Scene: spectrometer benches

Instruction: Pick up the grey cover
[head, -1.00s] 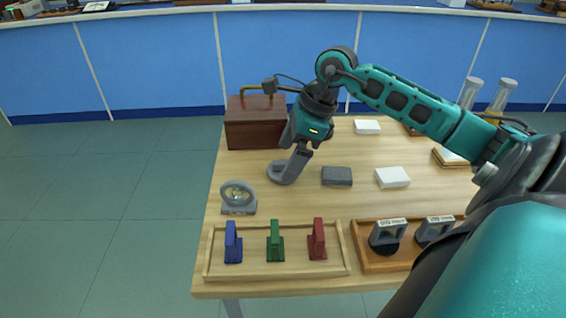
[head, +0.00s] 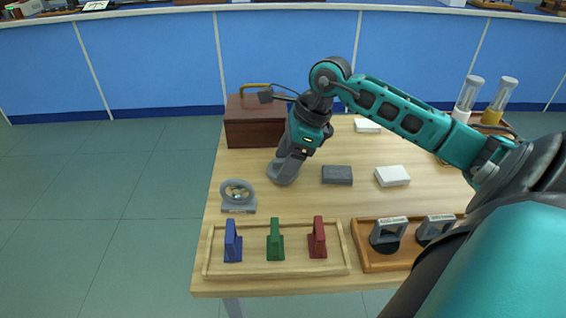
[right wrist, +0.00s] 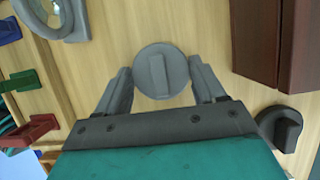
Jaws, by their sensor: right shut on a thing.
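The grey cover (right wrist: 163,72) is a round disc with a raised bar across its middle, seen from above in the right wrist view. In the head view the grey cover (head: 282,173) is at the back left of the table, partly hidden by my gripper. My right gripper (head: 287,165) is shut on it. In the right wrist view the fingers of the right gripper (right wrist: 165,82) press on opposite sides of the disc. I cannot tell whether the cover is clear of the table. My left gripper is in neither view.
A brown box (head: 255,125) stands just behind. A darker round knobbed piece (right wrist: 282,128) lies close by in the right wrist view. A ring-shaped device (head: 238,194) stands front left. A dark block (head: 337,175) and a white block (head: 392,176) lie right. A wooden tray (head: 275,271) holds coloured handles.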

